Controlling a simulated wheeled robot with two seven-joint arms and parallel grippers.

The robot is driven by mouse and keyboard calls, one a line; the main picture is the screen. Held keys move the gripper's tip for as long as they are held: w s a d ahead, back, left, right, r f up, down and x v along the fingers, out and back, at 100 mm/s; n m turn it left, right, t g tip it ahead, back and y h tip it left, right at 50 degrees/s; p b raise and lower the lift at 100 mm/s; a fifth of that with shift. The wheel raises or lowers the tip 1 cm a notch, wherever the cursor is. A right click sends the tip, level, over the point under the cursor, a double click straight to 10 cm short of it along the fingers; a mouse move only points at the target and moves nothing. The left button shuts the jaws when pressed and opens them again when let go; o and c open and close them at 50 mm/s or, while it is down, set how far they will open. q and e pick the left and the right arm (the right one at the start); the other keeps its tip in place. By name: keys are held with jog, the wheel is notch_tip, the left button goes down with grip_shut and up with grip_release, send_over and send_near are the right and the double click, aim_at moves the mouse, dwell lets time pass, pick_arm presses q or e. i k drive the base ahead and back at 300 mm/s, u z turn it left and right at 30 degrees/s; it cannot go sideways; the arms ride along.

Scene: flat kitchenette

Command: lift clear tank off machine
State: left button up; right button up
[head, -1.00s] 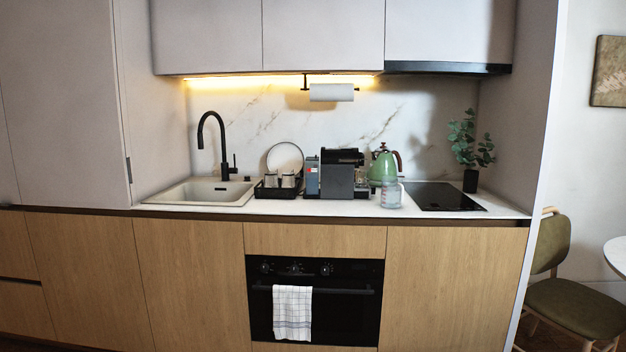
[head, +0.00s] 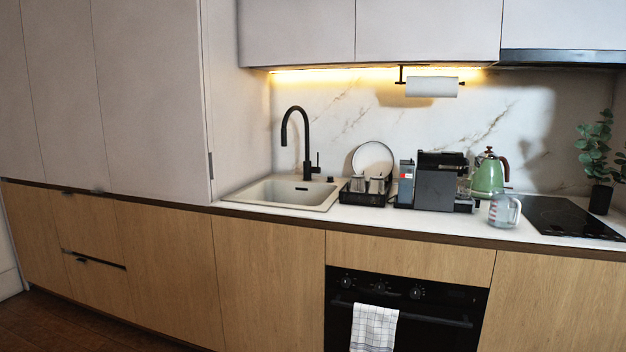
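The black coffee machine (head: 438,183) stands on the white counter, right of the dish rack. A narrow, upright grey tank (head: 406,184) with a small red mark sits at the machine's left side, touching it or very close; it looks greyish, and how clear it is I cannot tell. Neither of my grippers is in the head view.
Left of the machine are a dish rack (head: 367,192) with cups and a plate, and a sink (head: 281,193) with a black faucet (head: 297,143). The counter's front strip is narrow.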

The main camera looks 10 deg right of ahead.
aim_at(406, 173)
jog(key=u, duration=0.75)
jog(key=i, duration=1.5)
jog(key=z, duration=0.5)
jog(key=i, duration=1.3)
jog(key=z, duration=1.15)
jog(key=i, duration=0.15)
jog(key=z, duration=0.1)
